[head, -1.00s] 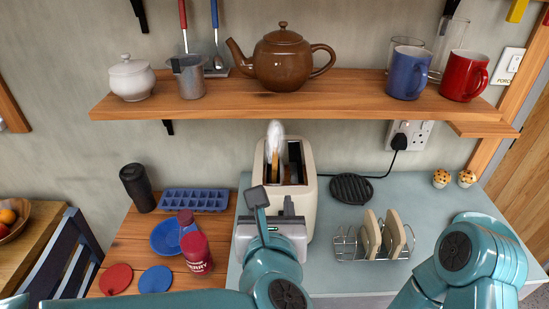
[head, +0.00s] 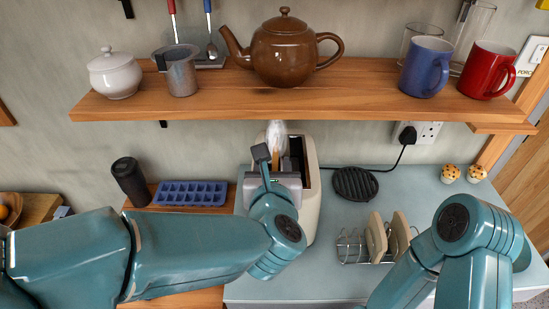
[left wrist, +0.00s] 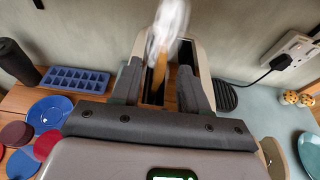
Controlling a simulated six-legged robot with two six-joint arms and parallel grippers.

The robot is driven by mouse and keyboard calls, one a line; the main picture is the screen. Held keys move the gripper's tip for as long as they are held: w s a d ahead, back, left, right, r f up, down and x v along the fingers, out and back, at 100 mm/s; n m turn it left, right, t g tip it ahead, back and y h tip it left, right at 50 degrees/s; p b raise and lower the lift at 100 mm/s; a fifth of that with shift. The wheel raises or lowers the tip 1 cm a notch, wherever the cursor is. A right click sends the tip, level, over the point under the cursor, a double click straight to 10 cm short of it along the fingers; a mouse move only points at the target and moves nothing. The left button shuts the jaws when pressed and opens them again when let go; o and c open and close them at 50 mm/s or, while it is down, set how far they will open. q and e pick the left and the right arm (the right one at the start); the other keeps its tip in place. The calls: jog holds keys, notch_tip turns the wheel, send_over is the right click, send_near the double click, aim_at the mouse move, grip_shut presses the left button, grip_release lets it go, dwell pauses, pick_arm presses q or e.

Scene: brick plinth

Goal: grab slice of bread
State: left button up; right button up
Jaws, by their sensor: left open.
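A cream toaster (head: 311,205) stands on the pale blue counter, with two slots on top. A brown slice of bread (left wrist: 159,72) stands upright in its left slot, seen edge-on. It also shows in the head view (head: 275,158). A blurred whitish shape sits at the slice's top. My left gripper (left wrist: 158,88) is open over the near end of the toaster, its fingers on either side of the slice; I cannot tell whether they touch it. It shows in the head view (head: 276,172) too. My right arm is at the right; its gripper is out of view.
A wire rack (head: 352,247) with two pale slices stands right of the toaster, near my right arm. A black round trivet (head: 355,184) and the toaster's cord lie behind it. A wooden shelf (head: 300,104) with teapot and mugs overhangs the back.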

aim_at(275, 150)
pick_arm(q)
jog(key=p+x, duration=0.1)
jog(key=x, duration=0.3)
jog(key=p+x, duration=0.2)
jog(key=x, duration=0.1)
jog(key=shift+w+d+f, duration=0.15)
jog(key=shift+w+d, duration=0.05)
jog(key=shift+w, duration=0.15)
grip_shut()
